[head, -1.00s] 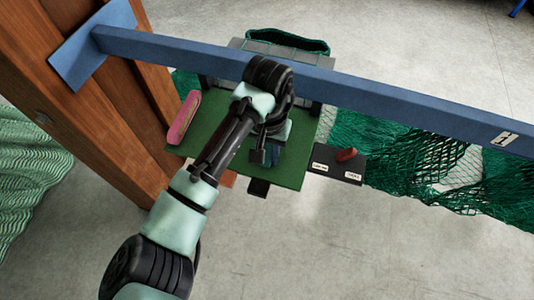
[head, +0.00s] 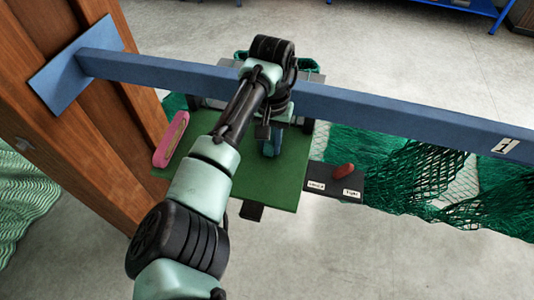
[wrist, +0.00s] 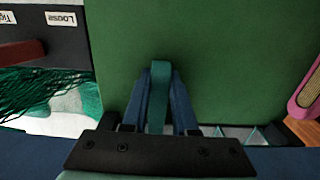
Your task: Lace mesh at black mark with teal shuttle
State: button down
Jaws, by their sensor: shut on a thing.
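My gripper (wrist: 160,72) is shut on the teal shuttle (wrist: 160,108), a flat teal strip between its two blue fingers in the wrist view. It is over the green board (head: 262,190), and in the head view the fingers point toward the board's near side. Whether the shuttle touches the board, I cannot tell. I cannot make out the black mark in either view.
A pink shuttle-like piece (head: 171,138) lies at the board's left edge. A black panel (head: 322,178) labelled Loose and Tight, with a red lever (head: 343,171), sits at its right. The blue beam (head: 400,112) crosses above. A wooden post (head: 90,130) stands left.

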jog(key=shift+w+d+f+b, duration=0.1)
jog(key=shift+w+d+b, duration=0.05)
jog(key=shift+w+b, duration=0.35)
jog(key=shift+w+d+f+b, duration=0.1)
jog(key=shift+w+d+b, duration=0.05)
jog(key=shift+w+b, duration=0.35)
jog(key=shift+w+d+r+b, duration=0.2)
jog(key=shift+w+d+b, duration=0.05)
jog(key=shift+w+b, duration=0.3)
jog(key=c, duration=0.6)
grip_release()
notch_tip(320, 180, up, 13)
jog(key=b, duration=0.2)
